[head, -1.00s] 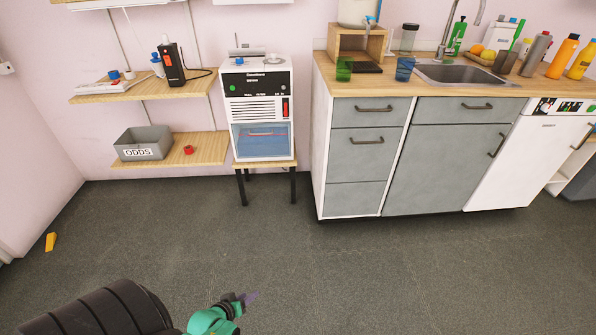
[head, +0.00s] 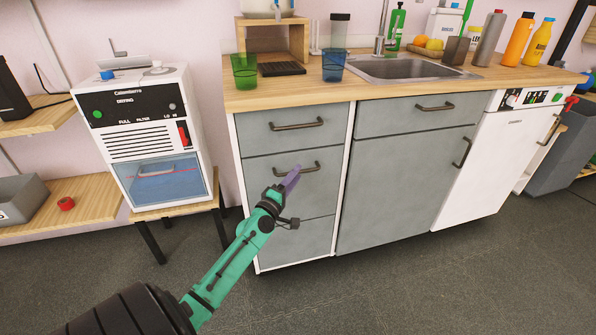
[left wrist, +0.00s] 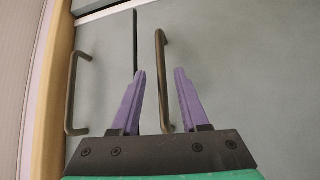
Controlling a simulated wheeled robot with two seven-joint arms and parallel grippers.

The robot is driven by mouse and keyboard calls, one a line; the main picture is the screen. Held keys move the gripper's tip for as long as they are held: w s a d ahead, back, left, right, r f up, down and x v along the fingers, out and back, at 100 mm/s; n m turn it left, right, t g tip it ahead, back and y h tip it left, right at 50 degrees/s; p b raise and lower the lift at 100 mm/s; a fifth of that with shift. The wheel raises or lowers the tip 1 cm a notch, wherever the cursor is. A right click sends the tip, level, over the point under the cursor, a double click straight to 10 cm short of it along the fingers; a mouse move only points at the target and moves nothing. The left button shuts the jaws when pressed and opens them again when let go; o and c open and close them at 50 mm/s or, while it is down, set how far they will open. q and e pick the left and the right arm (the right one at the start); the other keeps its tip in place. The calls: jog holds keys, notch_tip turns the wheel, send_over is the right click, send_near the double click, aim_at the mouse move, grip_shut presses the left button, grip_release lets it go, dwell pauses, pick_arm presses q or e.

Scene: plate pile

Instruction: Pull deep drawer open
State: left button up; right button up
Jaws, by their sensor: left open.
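The grey drawer unit stands under the counter's left part. Its top drawer (head: 262,143) and the drawer below it (head: 258,172) are shut. My left gripper (head: 294,176) is open in front of the lower drawer's dark bar handle (head: 322,168), overlapping its left end in the head view. In the left wrist view, the purple fingers (left wrist: 160,74) stand apart, with that handle (left wrist: 161,60) appearing between them. I cannot tell whether they touch it. The top drawer's handle (left wrist: 73,95) is to the left there. My right gripper is not in view.
A wider grey cupboard (head: 390,185) and a white appliance (head: 478,165) stand right of the drawers. A white machine (head: 140,135) on a small stand is to the left. Cups stand on the counter (head: 300,90). The floor (head: 400,285) in front is clear.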

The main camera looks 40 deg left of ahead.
pick_arm(q)
jog(key=x, duration=0.2)
jog(key=shift+w+f, duration=0.15)
jog(key=shift+w, duration=0.15)
grip_shut()
dwell(1.2)
